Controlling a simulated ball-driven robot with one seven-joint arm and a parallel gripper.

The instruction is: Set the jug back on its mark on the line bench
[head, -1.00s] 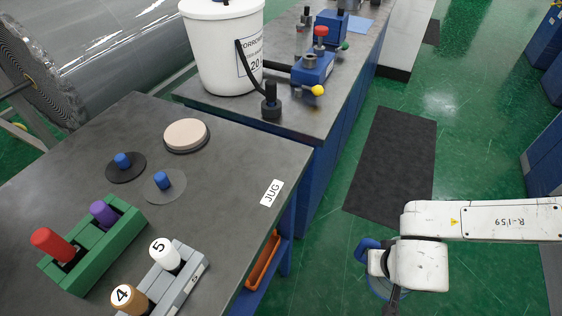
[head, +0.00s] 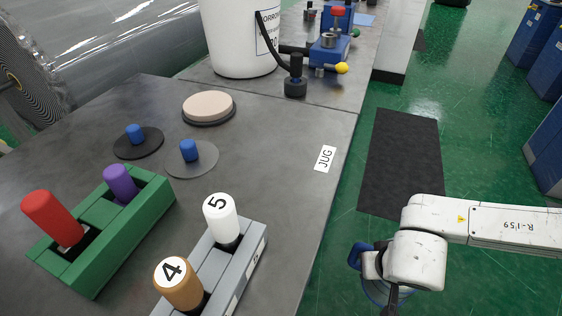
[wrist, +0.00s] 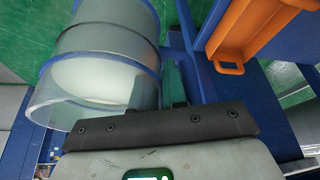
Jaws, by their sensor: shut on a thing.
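The jug is clear with blue bands and a blue handle. In the wrist view the jug (wrist: 95,65) lies across the upper left, its handle at my gripper (wrist: 178,106), which is shut on it. In the head view my gripper (head: 372,266) is at lower right, over the floor beside the bench. There the blue handle of the jug (head: 356,256) shows, but most of its body is hidden behind my arm. The white JUG mark (head: 325,158) lies on the grey line bench (head: 285,200), near its right edge, with nothing on it.
On the bench are a green rack (head: 105,235), a grey rack (head: 235,270) with pegs 4 and 5, two discs with blue knobs and a beige disc (head: 209,107). A white bucket (head: 235,40) stands behind. An orange tray (wrist: 250,35) is close to the jug.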

